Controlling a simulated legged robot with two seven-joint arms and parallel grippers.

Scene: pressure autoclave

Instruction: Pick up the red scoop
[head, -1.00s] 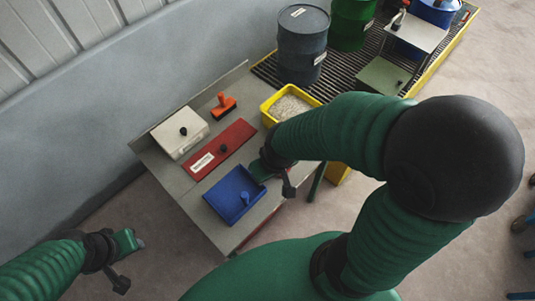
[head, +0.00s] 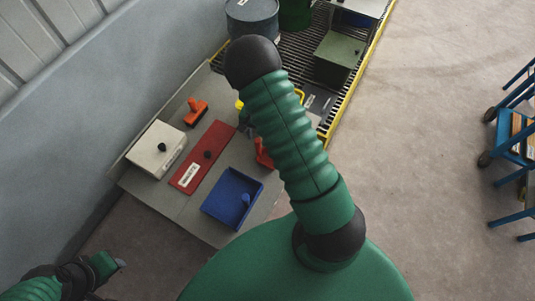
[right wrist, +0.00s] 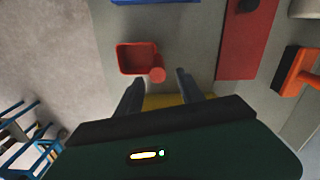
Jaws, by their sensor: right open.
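The red scoop (right wrist: 138,60) lies on the grey table in the right wrist view, its open pan toward the left and its round handle end (right wrist: 157,75) toward my gripper. In the head view the scoop (head: 263,154) shows only in part, beside my right arm. My right gripper (right wrist: 159,90) is open and empty, its two fingers just short of the handle and apart from it. In the head view that gripper is mostly hidden behind my arm. My left gripper (head: 118,264) is at lower left, off the table; its jaws are too small to judge.
The table holds a blue tray (head: 216,208), a red labelled plate (head: 187,179), a white box (head: 143,157) and an orange-handled tool (head: 196,112). A yellow container (right wrist: 165,102) is partly hidden under the gripper. Drums (head: 252,17) stand on a grating behind.

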